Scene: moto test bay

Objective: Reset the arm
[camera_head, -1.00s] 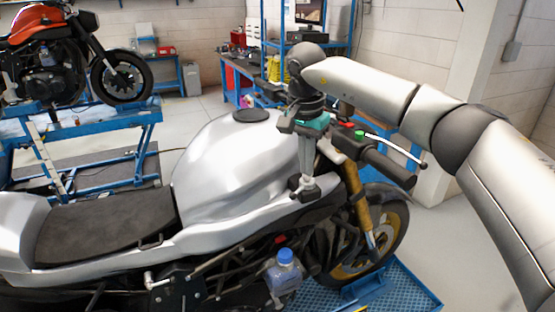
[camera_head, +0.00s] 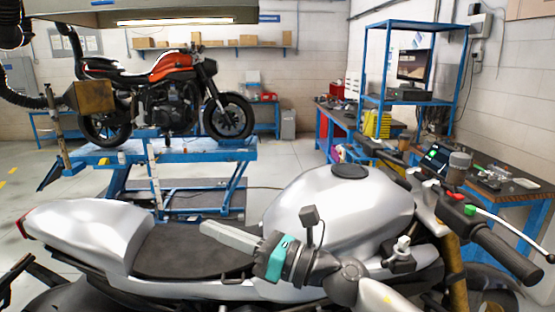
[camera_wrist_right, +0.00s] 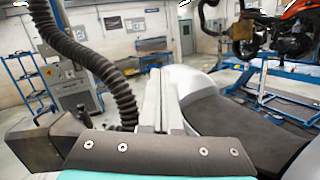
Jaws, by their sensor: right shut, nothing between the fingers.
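My right gripper (camera_head: 207,228) reaches in from the lower right and points left over the black seat (camera_head: 178,250) of the silver motorcycle (camera_head: 335,205). Its two grey fingers lie together with nothing between them. A teal band marks its body. In the right wrist view, the shut fingers (camera_wrist_right: 162,78) point away from the camera, with the seat (camera_wrist_right: 245,125) to their right. My left gripper is in neither view.
The handlebar grip (camera_head: 505,252) and tank stand close to my right arm. An orange motorcycle (camera_head: 175,92) sits on a blue lift (camera_head: 205,150) behind. A ribbed black hose (camera_wrist_right: 95,60) hangs left in the wrist view. A blue shelf unit (camera_head: 412,28) stands at back right.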

